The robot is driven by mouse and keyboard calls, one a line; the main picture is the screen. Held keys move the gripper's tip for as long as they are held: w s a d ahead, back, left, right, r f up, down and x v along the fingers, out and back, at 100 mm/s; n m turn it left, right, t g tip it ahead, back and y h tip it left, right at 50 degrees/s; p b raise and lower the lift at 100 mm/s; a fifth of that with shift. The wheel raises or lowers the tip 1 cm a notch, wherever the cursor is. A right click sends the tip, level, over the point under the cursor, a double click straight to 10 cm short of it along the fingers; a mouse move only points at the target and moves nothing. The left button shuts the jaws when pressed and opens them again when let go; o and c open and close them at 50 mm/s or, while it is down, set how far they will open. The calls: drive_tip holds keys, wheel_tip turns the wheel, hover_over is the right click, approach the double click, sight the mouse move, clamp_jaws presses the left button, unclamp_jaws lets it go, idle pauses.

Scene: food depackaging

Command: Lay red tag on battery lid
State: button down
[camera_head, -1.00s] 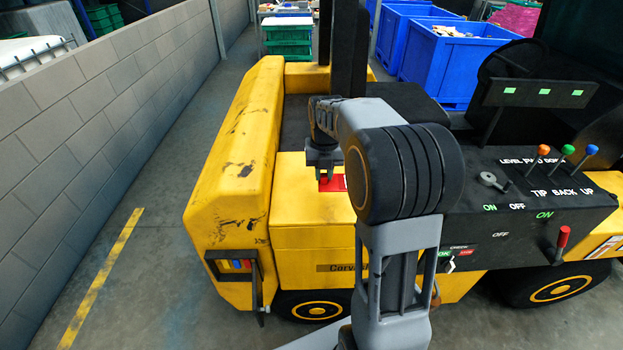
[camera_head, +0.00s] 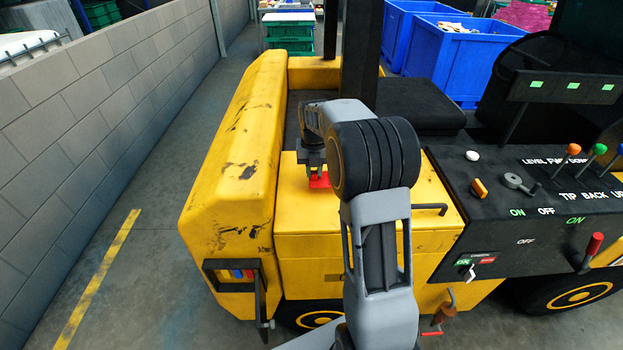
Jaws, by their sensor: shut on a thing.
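The red tag (camera_head: 319,180) is a small flat red piece at my gripper's tips, over the yellow battery lid (camera_head: 405,200). My gripper (camera_head: 314,174) points down and is shut on the tag. I cannot tell whether the tag touches the lid or hangs just above it. The lid is the flat yellow top of the box at the middle of the vehicle. My arm hides much of its middle and right part, and part of the tag may be hidden too.
A scuffed yellow body panel (camera_head: 235,170) rises left of the lid. A black mast (camera_head: 361,50) and black seat (camera_head: 420,103) stand behind it. A black console (camera_head: 530,215) with levers and knobs is on the right. A black handle (camera_head: 430,208) projects at the lid's right.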

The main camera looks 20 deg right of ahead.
drive_tip(key=f+b, duration=0.1)
drive_tip(key=f, duration=0.1)
drive_tip(key=w+f+b, duration=0.1)
drive_tip(key=f, duration=0.1)
drive_tip(key=shift+w+d+f+b, duration=0.15)
drive_tip(key=shift+f+b, duration=0.05)
drive_tip(key=shift+b, duration=0.2)
drive_tip(key=c, duration=1.5)
unclamp_jaws()
drive_tip(key=shift+f, duration=0.15)
drive_tip(key=o, duration=0.5)
